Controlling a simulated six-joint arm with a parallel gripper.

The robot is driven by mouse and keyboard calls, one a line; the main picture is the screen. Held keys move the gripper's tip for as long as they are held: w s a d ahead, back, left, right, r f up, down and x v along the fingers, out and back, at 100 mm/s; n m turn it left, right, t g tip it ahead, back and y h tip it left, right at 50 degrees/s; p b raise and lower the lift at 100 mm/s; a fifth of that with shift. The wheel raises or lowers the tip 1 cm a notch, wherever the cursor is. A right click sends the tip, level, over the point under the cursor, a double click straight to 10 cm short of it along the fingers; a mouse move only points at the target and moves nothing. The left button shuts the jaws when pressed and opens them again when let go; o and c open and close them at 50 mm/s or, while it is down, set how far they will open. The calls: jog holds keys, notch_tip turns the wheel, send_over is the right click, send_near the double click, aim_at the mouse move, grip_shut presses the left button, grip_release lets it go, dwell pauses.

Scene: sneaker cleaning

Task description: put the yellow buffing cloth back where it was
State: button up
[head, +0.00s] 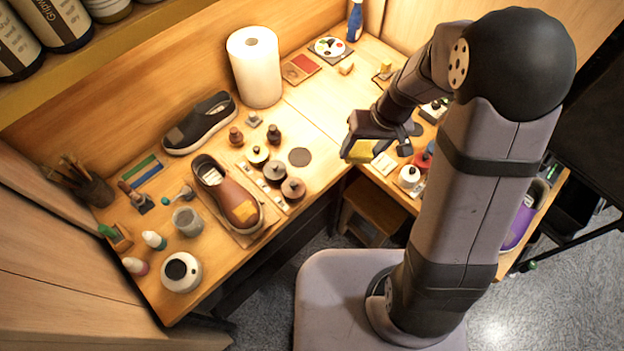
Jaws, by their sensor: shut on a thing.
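The yellow buffing cloth (360,152) is a small yellow piece held in my gripper (368,142). My gripper is shut on it and holds it over the right part of the L-shaped bench (335,112), near the inner corner. The fingers hide part of the cloth. I cannot tell how high it is above the bench. The place it came from cannot be made out.
A brown shoe (222,190) with an orange-yellow patch sits on a board, with round tins and small bottles beside it. A dark shoe (200,122) and a paper roll (254,66) stand behind. Bottles including a white one (409,176) stand right of my gripper.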

jog(key=w+a+f+n+g+b, duration=0.1)
jog(key=a+f+n+b, duration=0.25)
jog(key=a, duration=0.25)
jog(key=w+a+f+n+b, duration=0.1)
jog(key=a+f+n+b, duration=0.1)
jog(key=a+f+b, duration=0.4)
jog(key=r, duration=0.1)
jog(key=d+r+n+h, duration=0.1)
jog(key=w+d+r+n+p, duration=0.1)
jog(key=r, duration=0.1)
jog(key=shift+h, duration=0.3)
jog(key=shift+d+f+p, duration=0.1)
jog(key=shift+f+p, duration=0.7)
jog(key=shift+f, duration=4.2)
